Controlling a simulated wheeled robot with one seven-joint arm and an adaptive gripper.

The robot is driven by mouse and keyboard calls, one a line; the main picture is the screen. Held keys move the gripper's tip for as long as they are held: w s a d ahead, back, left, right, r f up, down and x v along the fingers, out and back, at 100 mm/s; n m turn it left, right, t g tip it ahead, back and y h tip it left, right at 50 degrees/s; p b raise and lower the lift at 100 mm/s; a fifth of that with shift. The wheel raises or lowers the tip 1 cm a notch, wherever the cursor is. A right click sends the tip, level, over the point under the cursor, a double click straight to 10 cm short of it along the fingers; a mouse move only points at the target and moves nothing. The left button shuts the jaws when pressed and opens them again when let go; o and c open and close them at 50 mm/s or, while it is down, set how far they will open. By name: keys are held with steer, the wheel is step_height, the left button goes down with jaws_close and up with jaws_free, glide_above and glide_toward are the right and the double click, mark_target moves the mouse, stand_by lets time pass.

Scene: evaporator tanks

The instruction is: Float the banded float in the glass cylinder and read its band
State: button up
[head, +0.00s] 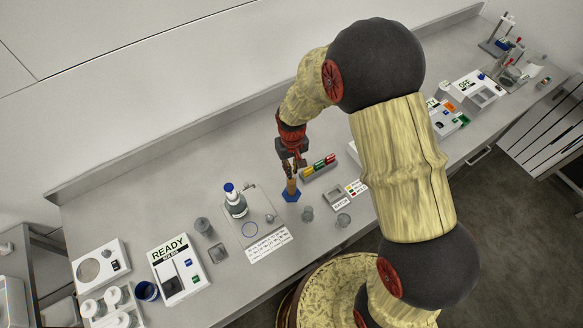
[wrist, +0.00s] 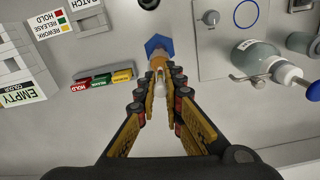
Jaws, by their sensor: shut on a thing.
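The glass cylinder (head: 291,187) stands upright on a blue six-sided base on the bench, with amber liquid in it. In the wrist view the cylinder (wrist: 158,62) is straight beyond my fingertips, with its blue base behind. My gripper (head: 289,167) points down just above the cylinder. In the wrist view my gripper (wrist: 162,78) is shut on a slim pale thing, likely the float (wrist: 160,86), in line with the cylinder's mouth. The float's bands do not show clearly. I cannot tell whether its lower end is inside the cylinder.
A blue-capped bottle (head: 236,207) stands on a grey panel left of the cylinder. A tray of red, green and yellow blocks (head: 318,167) lies close on the right. Small glass cups (head: 307,213) stand in front. A READY instrument (head: 178,268) is farther left.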

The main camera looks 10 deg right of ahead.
mark_target(293, 182)
steer(key=shift+f+b, duration=1.15)
steer(key=shift+f, duration=0.65)
steer(key=shift+s+d+f+b, duration=0.15)
steer(key=shift+s+f+b, duration=0.65)
steer(key=shift+f, duration=0.25)
steer(key=o, duration=0.5)
steer(key=shift+o, duration=1.4)
steer(key=shift+w+r, duration=0.2)
steer(key=shift+r, duration=0.05)
steer(key=r, duration=0.1)
steer(key=w+r, duration=0.1)
steer(key=shift+w+r, duration=0.2)
steer(key=shift+r, duration=0.15)
steer(key=r, duration=1.1)
steer(key=shift+s+r, duration=0.1)
steer(key=shift+s, duration=0.2)
steer(key=shift+s, duration=0.15)
